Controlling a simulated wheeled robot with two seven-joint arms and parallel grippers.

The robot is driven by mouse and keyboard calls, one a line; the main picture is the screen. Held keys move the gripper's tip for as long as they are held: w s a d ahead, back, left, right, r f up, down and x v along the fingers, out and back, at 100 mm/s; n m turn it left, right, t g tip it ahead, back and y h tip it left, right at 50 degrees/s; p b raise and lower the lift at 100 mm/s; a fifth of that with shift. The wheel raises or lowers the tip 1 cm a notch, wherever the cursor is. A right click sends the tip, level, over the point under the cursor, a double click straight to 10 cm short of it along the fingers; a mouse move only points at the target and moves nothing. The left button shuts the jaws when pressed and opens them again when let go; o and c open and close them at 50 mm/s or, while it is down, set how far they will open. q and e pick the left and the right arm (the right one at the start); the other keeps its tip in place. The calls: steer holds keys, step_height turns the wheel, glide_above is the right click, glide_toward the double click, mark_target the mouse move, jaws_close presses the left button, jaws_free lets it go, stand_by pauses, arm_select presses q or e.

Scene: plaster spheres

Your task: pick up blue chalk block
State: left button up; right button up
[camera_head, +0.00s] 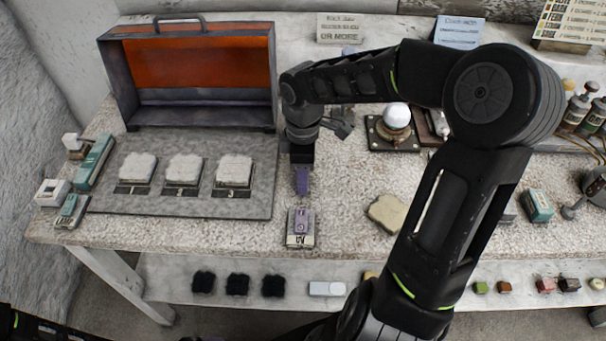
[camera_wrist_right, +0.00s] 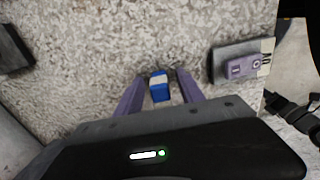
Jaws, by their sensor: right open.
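The blue chalk block (camera_wrist_right: 159,90), blue with a pale band, shows in the right wrist view against the speckled worktop. It lies between the two purple fingers of my right gripper (camera_wrist_right: 160,88), with a gap visible on each side. The fingers are open and do not appear to touch it. In the head view my right gripper (camera_head: 302,181) points down over the worktop, right of the grey mat. The block is hidden there, behind the gripper. My left gripper is not in view.
A purple device on a pale plate (camera_head: 300,238) sits just in front of my right gripper. The grey mat (camera_head: 110,203) bears three pale blocks, with an open orange-backed box (camera_head: 190,70) behind. A white sphere (camera_head: 396,116) on a stand and a beige slab (camera_head: 386,212) are to the right.

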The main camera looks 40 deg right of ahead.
stand_by(0.4)
jaws_close()
stand_by(0.4)
